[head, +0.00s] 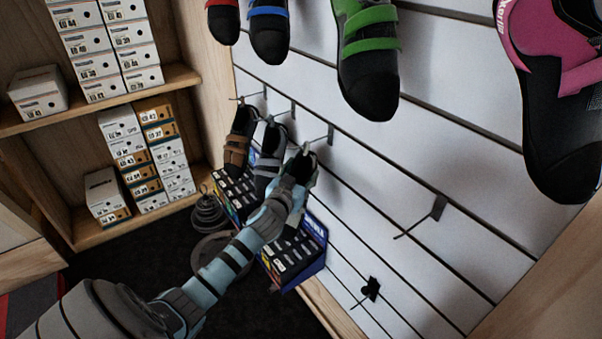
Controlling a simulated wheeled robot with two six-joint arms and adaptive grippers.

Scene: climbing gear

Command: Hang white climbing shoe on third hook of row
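My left gripper (300,174) is at the third hook (320,138) of the row on the white slatted wall. A pale shoe, seemingly the white climbing shoe (296,207), is at the gripper, with its toe pointing down and its top close to the hook. The gripper and wrist cover much of it. I cannot tell whether its loop is on the hook, or whether the fingers are closed on it. A brown-and-black shoe (237,145) hangs on the first hook and a grey shoe (268,158) on the second, just left of the gripper. My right gripper is out of view.
A bare hook (425,215) is further right, and another, lower one (368,291) has a black piece at its base. Larger shoes, such as a green-strapped one (368,60), hang above. Boxes (300,262) stand below the row. Shoe-box shelves (190,75) are left.

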